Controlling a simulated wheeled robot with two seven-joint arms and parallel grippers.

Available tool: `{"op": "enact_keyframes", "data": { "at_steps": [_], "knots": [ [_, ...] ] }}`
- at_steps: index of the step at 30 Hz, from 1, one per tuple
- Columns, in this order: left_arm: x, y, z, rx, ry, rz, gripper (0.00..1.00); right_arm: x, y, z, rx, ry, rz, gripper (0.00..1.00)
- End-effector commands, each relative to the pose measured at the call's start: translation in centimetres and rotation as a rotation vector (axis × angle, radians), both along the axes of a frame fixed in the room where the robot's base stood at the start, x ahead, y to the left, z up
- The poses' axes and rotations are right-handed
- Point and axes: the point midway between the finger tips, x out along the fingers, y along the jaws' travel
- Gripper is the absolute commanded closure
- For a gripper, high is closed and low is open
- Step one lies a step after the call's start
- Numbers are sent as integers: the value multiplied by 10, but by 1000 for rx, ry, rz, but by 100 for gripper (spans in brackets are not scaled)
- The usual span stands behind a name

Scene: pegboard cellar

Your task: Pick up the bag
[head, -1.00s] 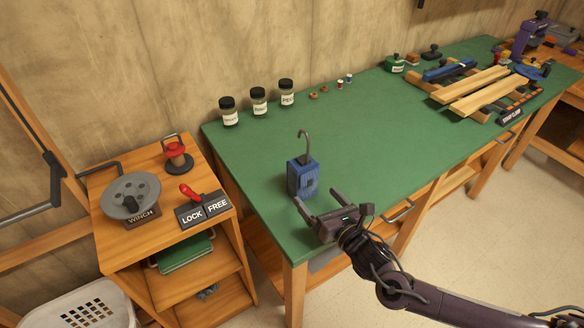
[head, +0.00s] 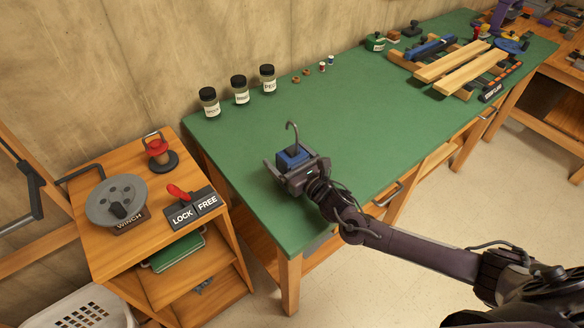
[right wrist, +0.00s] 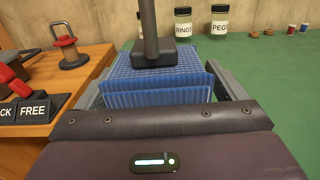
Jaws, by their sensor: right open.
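The bag (head: 292,156) looks like a blue, box-shaped, textured thing with a grey hooked post on top. It stands upright on the green bench top (head: 350,130), near its left end. My right gripper (head: 296,166) is open, with one finger on each side of the bag. In the right wrist view the bag's ribbed blue body (right wrist: 160,92) sits between the two grey fingers; I cannot tell whether they touch it. The gripper's body hides the bag's lower near side. My left gripper is not in view.
Three labelled jars (head: 240,89) stand along the wall behind the bag. A wooden cart (head: 165,225) with a winch wheel (head: 116,201) and a red lever (head: 178,191) stands to the left. Planks (head: 460,66) lie far right. The middle of the bench is clear.

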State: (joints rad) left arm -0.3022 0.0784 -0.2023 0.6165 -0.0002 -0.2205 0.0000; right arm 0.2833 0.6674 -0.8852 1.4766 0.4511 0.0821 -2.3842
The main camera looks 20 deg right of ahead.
Motion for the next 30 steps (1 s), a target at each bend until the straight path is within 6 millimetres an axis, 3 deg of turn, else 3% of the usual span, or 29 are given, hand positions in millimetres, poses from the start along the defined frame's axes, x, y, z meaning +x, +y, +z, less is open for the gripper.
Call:
{"op": "enact_keyframes", "data": {
  "at_steps": [5,18,30],
  "knots": [
    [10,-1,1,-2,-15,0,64,0,0,-1,0,1,0,9],
    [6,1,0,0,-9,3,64,0,0,1,0,-1,0,63],
    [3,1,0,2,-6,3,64,0,0,12,1,-3,0,63]
  ]
}}
